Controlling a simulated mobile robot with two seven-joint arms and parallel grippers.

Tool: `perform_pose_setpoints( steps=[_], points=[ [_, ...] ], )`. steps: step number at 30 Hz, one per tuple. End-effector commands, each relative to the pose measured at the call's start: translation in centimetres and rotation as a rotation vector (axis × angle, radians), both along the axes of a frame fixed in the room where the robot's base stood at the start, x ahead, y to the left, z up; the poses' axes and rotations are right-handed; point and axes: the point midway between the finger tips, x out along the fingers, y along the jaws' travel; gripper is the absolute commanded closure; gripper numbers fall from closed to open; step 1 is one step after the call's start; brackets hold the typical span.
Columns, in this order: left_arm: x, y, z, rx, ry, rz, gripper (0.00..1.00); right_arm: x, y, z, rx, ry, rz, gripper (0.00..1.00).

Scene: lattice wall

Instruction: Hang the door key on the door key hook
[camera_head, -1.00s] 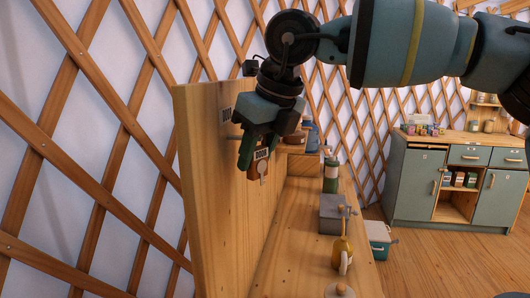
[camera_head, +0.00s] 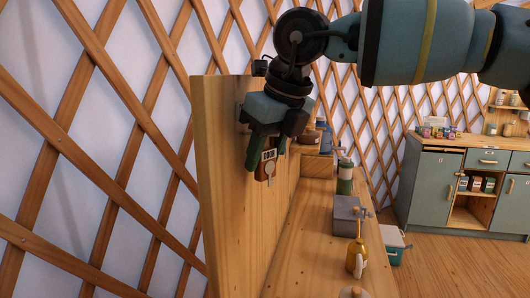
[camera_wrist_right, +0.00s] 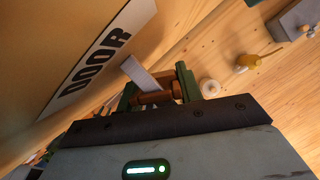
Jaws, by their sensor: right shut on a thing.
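My right gripper (camera_head: 266,146) is shut on the door key (camera_head: 265,171), a brown piece with a small white DOOR tag that hangs below the green fingers. It is close in front of the upright wooden board (camera_head: 222,190); I cannot tell whether the key touches it. In the right wrist view the brown key piece (camera_wrist_right: 158,98) is between the green fingers, beside a pale flat strip (camera_wrist_right: 141,74). A large DOOR label (camera_wrist_right: 92,62) is on the board just left of them. The door key hook cannot be made out. My left gripper is not in view.
A wooden shelf (camera_head: 300,250) runs along the board's right side. On it stand a yellow bottle (camera_head: 357,257), a grey box (camera_head: 347,214) and a green canister (camera_head: 345,180). A lattice wall (camera_head: 90,150) is behind, and a teal cabinet (camera_head: 433,192) stands at the right.

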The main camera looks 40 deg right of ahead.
Motion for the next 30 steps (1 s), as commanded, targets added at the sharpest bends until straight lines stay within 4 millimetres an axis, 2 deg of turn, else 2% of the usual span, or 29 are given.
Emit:
perform_pose_setpoints(
  steps=[4,5,10,24,30],
  points=[
    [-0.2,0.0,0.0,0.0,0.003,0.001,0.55,0.0,0.0,0.0,0.0,0.0,0.0,0.9],
    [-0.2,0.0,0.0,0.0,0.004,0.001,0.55,0.0,0.0,0.0,0.0,0.0,0.0,0.6],
    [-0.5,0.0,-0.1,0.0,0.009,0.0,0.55,0.0,0.0,0.0,0.0,0.0,0.0,0.39],
    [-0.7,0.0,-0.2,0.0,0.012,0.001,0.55,0.0,0.1,0.0,0.001,0.0,0.003,0.39],
    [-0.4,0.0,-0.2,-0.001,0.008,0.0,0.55,-0.6,0.0,1.7,0.001,-0.005,0.001,0.39]
  ],
)
